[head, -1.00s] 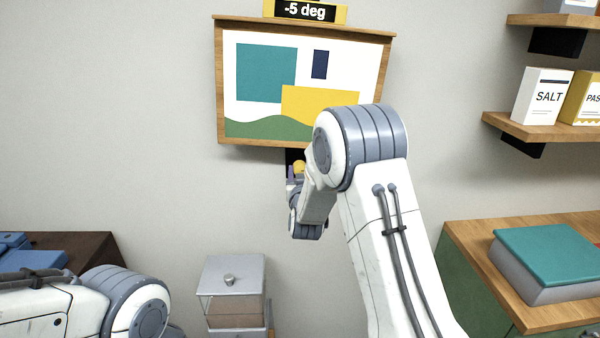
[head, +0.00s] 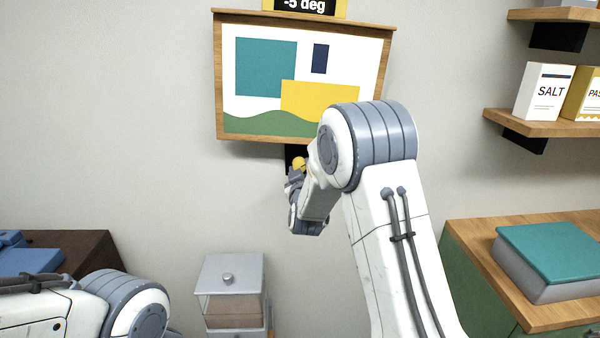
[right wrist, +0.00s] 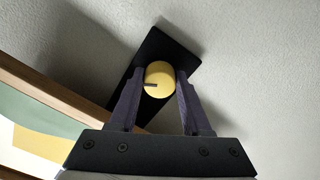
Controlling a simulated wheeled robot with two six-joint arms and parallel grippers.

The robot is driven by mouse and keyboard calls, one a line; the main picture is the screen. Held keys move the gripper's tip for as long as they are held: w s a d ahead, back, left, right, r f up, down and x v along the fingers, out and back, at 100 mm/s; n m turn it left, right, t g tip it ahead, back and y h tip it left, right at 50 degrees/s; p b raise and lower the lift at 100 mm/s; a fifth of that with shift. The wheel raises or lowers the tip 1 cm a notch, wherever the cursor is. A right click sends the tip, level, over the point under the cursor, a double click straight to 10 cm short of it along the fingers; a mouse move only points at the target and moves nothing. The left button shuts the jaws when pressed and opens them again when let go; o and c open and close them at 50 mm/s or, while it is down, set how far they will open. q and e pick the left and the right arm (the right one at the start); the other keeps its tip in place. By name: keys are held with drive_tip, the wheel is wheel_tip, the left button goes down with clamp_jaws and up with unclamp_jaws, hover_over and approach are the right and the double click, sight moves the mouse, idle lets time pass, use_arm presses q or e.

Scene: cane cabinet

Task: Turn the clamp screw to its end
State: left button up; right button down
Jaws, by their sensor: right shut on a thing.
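The clamp screw is a yellow round knob with a dark mark on its face, and it shows in the right wrist view (right wrist: 160,78). It sits on a black plate (right wrist: 172,45) on the wall. In the head view the yellow knob (head: 299,163) shows just below the picture frame. My right gripper (right wrist: 160,80) has its two fingers on either side of the knob and is shut on it. In the head view my right gripper (head: 296,178) is partly hidden by my own arm. My left arm shows at the lower left, but its gripper is out of view.
A wood-framed picture (head: 305,85) hangs just above the knob, with a "-5 deg" display (head: 305,6) on top. Shelves with a salt box (head: 545,92) are at the right. A lidded box (head: 231,290) stands below.

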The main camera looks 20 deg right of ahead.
drive_tip(key=shift+n, duration=6)
drive_tip(key=shift+c, duration=1.8)
unclamp_jaws()
drive_tip(key=shift+r, duration=0.1)
drive_tip(key=b+v, duration=0.2)
drive_tip(key=v, duration=0.8)
drive_tip(key=shift+s, duration=0.25)
